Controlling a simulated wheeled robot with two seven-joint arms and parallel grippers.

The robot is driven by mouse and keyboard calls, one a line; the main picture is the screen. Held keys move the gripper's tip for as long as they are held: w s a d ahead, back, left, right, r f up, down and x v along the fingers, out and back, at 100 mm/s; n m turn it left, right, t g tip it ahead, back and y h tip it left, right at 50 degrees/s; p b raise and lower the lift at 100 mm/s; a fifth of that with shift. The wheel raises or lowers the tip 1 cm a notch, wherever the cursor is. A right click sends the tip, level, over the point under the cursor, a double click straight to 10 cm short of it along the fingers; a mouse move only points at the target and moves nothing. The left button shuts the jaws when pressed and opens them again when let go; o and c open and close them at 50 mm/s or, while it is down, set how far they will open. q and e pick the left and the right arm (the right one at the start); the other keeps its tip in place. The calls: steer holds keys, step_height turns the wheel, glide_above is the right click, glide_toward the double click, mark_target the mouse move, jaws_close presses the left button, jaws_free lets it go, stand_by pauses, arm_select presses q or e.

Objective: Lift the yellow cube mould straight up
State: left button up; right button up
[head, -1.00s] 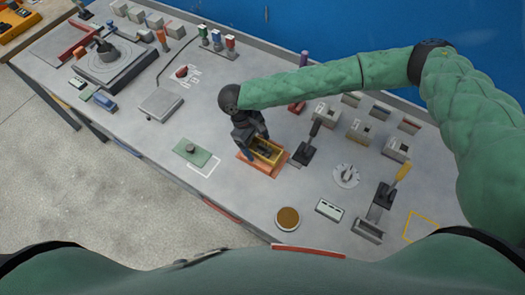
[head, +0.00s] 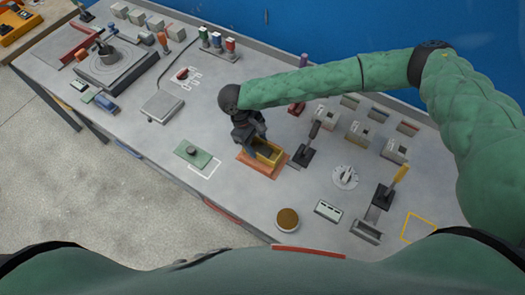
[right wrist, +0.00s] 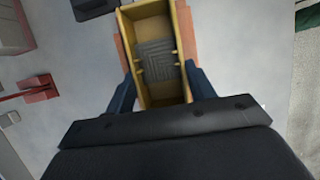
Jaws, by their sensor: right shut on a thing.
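The yellow cube mould (head: 268,152) is an open-topped box on an orange base plate (head: 262,167) near the middle of the table. My right gripper (head: 253,142) reaches down to it and is shut on it. In the right wrist view the mould (right wrist: 153,95) sits between the two blue fingers of my right gripper (right wrist: 158,92), one on each side wall. The mould's inside shows a grey ribbed floor. The orange plate shows just outside its walls. I cannot tell whether there is a gap between mould and plate. My left gripper is not in view.
A black lever (head: 307,150) stands close to the right of the mould. A green plate with a knob (head: 193,153) lies to its left. A round dial (head: 345,177) and a brown disc (head: 287,219) are nearer the front right. Several grey boxes stand behind.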

steer(key=shift+r+p, duration=0.45)
steer(key=shift+r, duration=2.65)
